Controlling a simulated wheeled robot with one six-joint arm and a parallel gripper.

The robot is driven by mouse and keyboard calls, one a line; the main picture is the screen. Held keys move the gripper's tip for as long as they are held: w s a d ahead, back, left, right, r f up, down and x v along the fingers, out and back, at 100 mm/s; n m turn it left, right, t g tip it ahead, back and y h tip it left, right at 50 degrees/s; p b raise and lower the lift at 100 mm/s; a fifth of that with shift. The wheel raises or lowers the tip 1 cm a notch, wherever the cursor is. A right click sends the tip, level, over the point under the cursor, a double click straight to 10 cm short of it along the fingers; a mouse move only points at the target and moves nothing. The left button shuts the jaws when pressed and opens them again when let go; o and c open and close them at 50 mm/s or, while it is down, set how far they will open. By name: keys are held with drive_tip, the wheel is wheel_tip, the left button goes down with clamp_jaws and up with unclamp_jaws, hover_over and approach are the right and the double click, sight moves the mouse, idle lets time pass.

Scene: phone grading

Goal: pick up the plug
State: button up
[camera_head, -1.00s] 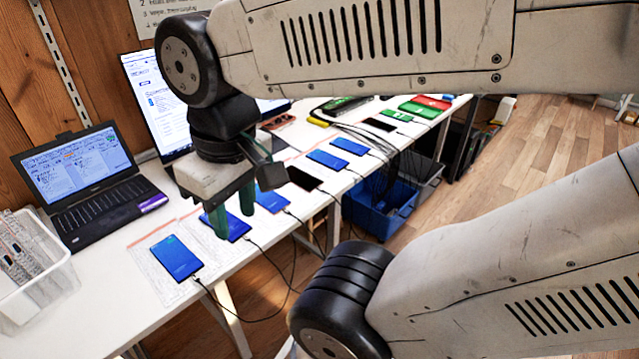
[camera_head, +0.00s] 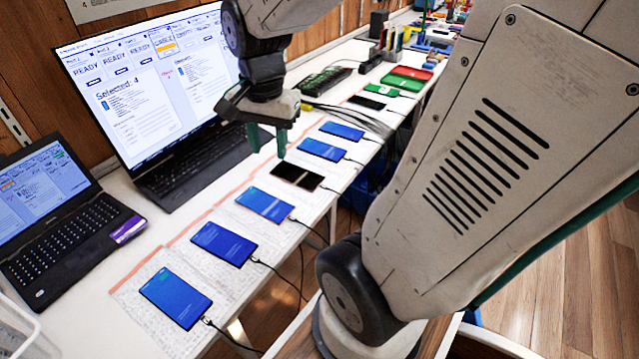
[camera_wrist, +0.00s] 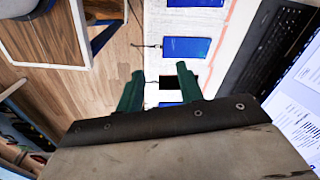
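Several small charging plugs sit at the ends of phones in a row on the white table, such as the plug (camera_head: 208,322) at the nearest blue phone (camera_head: 176,297) and the plug (camera_head: 256,260) at the second phone (camera_head: 224,243). Which plug the task means is not clear. My gripper (camera_head: 268,150), with green fingers, hangs above the table near the black-screened phone (camera_head: 297,176). In the wrist view my gripper (camera_wrist: 159,69) is open and nothing shows held. There a plug (camera_wrist: 158,46) at a blue phone's (camera_wrist: 186,47) end lies just beyond the fingertips.
A large laptop (camera_head: 186,164) and a smaller laptop (camera_head: 64,221) stand along the wall side. Red and green trays (camera_head: 406,78) and a cable bundle (camera_head: 350,120) lie farther back. Cables hang over the table's right edge. Open floor (camera_head: 560,255) lies at right.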

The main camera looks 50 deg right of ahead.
drive_tip(key=w+d+f+m, duration=0.4)
drive_tip(key=d+f+m, duration=0.5)
drive_tip(key=d+m, duration=0.3)
drive_tip(key=m, duration=0.8)
hover_over(327, 188)
wheel_tip(327, 188, down, 9)
drive_tip(key=shift+m+g, duration=0.4)
drive_tip(key=shift+m, duration=0.2)
wheel_tip(327, 188, down, 8)
drive_tip(key=shift+d+r, duration=0.1)
drive_tip(key=shift+f, duration=0.2)
drive_tip(key=shift+f, duration=0.25)
clamp_jaws()
